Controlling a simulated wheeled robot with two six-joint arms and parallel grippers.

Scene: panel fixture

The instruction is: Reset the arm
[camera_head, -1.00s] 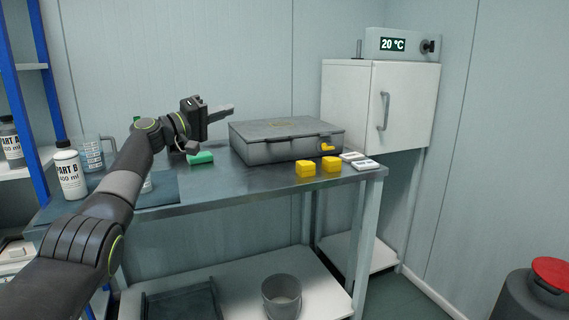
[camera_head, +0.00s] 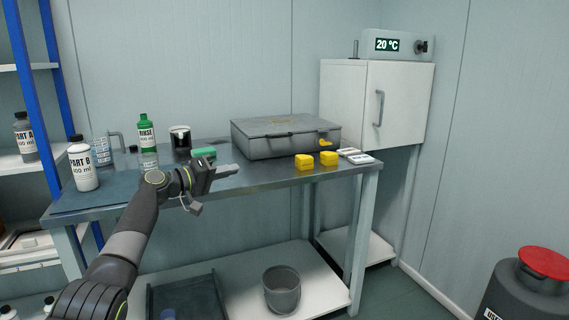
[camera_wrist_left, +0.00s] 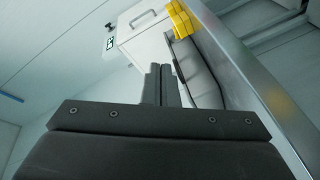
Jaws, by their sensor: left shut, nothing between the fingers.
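My left arm comes in from the lower left in the head view. My left gripper (camera_head: 228,170) is at the table's front edge, its fingers pointing right toward the grey case. The fingers are together with nothing between them. In the left wrist view the two fingertips (camera_wrist_left: 161,70) sit side by side, shut and empty. My right gripper is in neither view.
The metal table (camera_head: 270,178) holds a grey case (camera_head: 285,138), yellow blocks (camera_head: 304,162), a green item (camera_head: 203,152), a rinse bottle (camera_head: 147,135) and a Part B bottle (camera_head: 82,168). A white cabinet (camera_head: 400,105) stands right. A bucket (camera_head: 281,290) is below.

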